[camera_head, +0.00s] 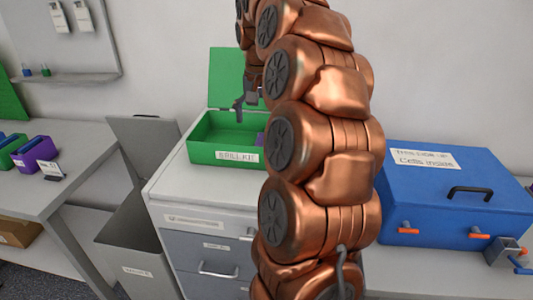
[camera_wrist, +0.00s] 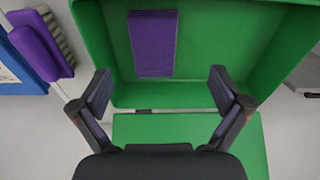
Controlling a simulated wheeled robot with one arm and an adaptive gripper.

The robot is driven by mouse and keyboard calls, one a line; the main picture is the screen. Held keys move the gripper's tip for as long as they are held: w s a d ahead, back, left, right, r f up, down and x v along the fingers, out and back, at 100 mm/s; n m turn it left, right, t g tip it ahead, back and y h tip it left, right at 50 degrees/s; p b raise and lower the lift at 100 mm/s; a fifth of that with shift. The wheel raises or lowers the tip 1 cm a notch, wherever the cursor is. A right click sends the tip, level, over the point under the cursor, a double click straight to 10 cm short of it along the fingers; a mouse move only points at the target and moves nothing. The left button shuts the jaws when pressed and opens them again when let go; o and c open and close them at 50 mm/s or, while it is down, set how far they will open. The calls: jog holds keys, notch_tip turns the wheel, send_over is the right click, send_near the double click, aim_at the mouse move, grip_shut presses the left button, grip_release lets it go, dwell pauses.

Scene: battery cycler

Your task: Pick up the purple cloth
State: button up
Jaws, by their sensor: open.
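The purple cloth (camera_wrist: 153,43) lies folded in the green spill kit box (camera_wrist: 205,94), against one wall in the wrist view. In the head view only a small purple piece of the cloth (camera_head: 260,139) shows beside my arm, inside the green box (camera_head: 203,151). My gripper (camera_wrist: 161,92) is open and empty above the box, its two fingers apart, with the cloth ahead of and between them in the picture. In the head view my gripper (camera_head: 244,103) hangs over the box; its fingertips are partly hidden by my arm.
The box's green lid (camera_head: 226,78) stands open behind it. A purple-handled brush (camera_wrist: 38,43) lies beside the box. A blue case (camera_head: 455,205) stands at the right. A grey bin (camera_head: 135,243) with a raised lid is left of the drawer cabinet (camera_head: 209,251).

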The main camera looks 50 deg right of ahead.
jog(key=shift+d+f, duration=0.25)
jog(key=shift+d, duration=0.35)
jog(key=shift+f, duration=0.15)
jog(key=shift+w+d+f+p, duration=0.1)
jog(key=shift+d+f+p, duration=0.2)
jog(key=shift+f, duration=0.9)
jog(key=shift+w+d+f+p, duration=0.15)
jog(key=shift+f+p, duration=0.25)
jog(key=shift+f, duration=0.75)
jog(key=shift+w+d+f+p, duration=0.1)
jog(key=shift+d+f+p, duration=0.2)
jog(key=shift+f, duration=0.9)
jog(key=c, duration=1.2)
jog(key=shift+o, duration=0.2)
notch_tip(320, 180, up, 10)
jog(key=b, duration=0.2)
